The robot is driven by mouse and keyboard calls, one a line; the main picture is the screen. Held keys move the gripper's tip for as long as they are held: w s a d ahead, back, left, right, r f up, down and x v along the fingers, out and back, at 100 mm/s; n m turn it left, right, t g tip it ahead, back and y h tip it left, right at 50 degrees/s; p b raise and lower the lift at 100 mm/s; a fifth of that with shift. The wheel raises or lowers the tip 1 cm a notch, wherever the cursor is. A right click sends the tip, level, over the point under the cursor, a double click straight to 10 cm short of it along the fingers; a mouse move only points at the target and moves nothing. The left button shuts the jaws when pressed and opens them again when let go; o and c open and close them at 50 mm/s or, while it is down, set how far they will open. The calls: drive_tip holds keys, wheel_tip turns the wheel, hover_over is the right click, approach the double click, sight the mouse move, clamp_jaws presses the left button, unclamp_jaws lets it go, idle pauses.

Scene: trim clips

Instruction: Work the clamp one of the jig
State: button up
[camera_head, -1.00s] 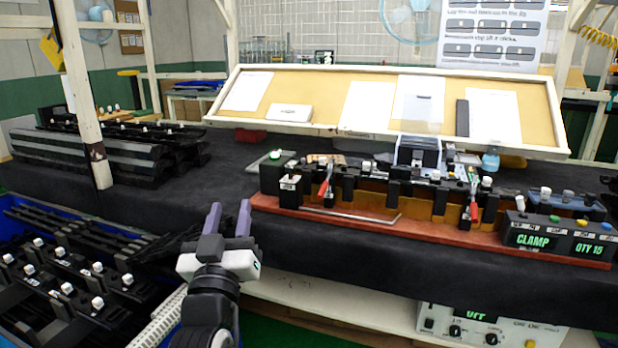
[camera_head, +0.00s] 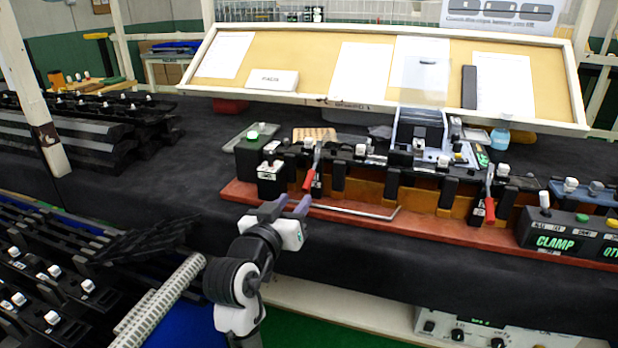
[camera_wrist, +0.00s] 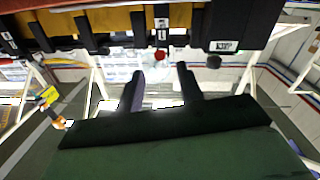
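The jig (camera_head: 425,228) is a long reddish-brown base with black blocks along it, on the black-covered bench. A clamp with a red handle (camera_head: 309,179) stands near its left end, and a second red-handled clamp (camera_head: 490,210) stands further right. I cannot tell from a label which is clamp one. My gripper (camera_head: 288,205) is in front of the jig's left end, near the left red handle, with its two fingers apart and nothing between them. In the wrist view my gripper (camera_wrist: 160,80) also shows open, with a red tip (camera_wrist: 161,55) beyond the fingers.
A box lettered CLAMP (camera_head: 556,243) stands at the jig's right end. A thin metal rod (camera_head: 355,210) lies along the jig's front. A tilted board with papers (camera_head: 300,85) stands behind. A blue bin of black parts (camera_head: 75,290) is at lower left.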

sight(310, 181)
drive_tip(key=p+x, duration=0.1)
drive_tip(key=x, duration=0.8)
drive_tip(key=shift+w+d+p, duration=0.1)
drive_tip(key=shift+w+p, duration=0.2)
drive_tip(key=shift+w, duration=0.1)
drive_tip(key=shift+c, duration=0.4)
clamp_jaws()
